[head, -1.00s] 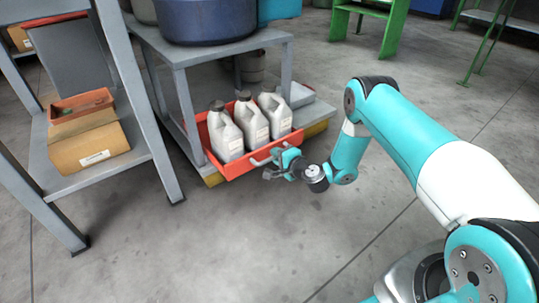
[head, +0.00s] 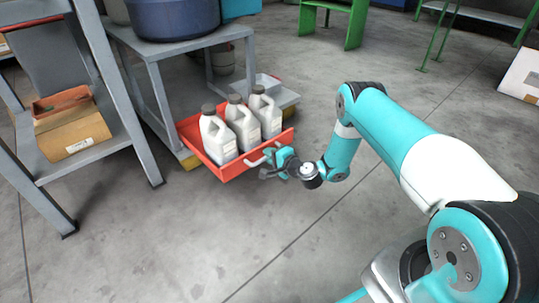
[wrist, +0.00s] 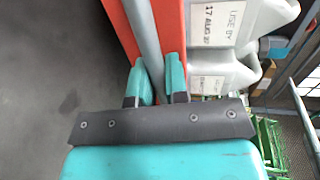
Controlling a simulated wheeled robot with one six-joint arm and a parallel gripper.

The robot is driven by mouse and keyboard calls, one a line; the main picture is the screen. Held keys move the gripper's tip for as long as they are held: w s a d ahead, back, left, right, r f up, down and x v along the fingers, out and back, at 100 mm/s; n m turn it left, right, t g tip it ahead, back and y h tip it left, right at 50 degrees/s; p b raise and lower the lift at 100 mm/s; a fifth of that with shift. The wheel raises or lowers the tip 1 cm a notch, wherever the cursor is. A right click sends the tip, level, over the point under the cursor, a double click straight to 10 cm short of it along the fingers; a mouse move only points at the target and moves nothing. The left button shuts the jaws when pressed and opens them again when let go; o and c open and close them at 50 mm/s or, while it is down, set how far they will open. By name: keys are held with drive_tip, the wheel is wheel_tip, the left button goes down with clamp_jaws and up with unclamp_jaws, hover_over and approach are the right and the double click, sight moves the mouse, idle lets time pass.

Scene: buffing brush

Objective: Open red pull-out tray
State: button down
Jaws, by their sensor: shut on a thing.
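The red pull-out tray (head: 230,171) juts out from the low shelf of a grey metal table, with three grey-white jugs (head: 241,126) standing upright in it. Its pale bar handle (head: 255,162) is on the front face. My gripper (head: 270,163) is at this handle. In the wrist view the fingers (wrist: 160,80) stand on both sides of the grey handle bar (wrist: 143,40) and are shut on it. The red tray front (wrist: 172,25) and jugs with printed labels (wrist: 213,45) show beside it. The back of the tray is hidden under the table.
A grey shelf rack (head: 150,170) with a cardboard box (head: 72,135) stands at the left. The grey table (head: 185,45) carries a large blue tub (head: 175,18). Open concrete floor (head: 170,245) lies in front of the tray.

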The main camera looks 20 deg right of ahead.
drive_tip(key=shift+s+d, duration=0.15)
drive_tip(key=shift+d, duration=0.05)
drive_tip(key=c, duration=1.1)
unclamp_jaws()
drive_tip(key=shift+c, duration=0.2)
drive_tip(key=p+v, duration=1.7)
drive_tip(key=p, duration=0.4)
drive_tip(key=shift+s+p, duration=0.2)
drive_tip(key=shift+p, duration=0.1)
drive_tip(key=shift+w, duration=0.1)
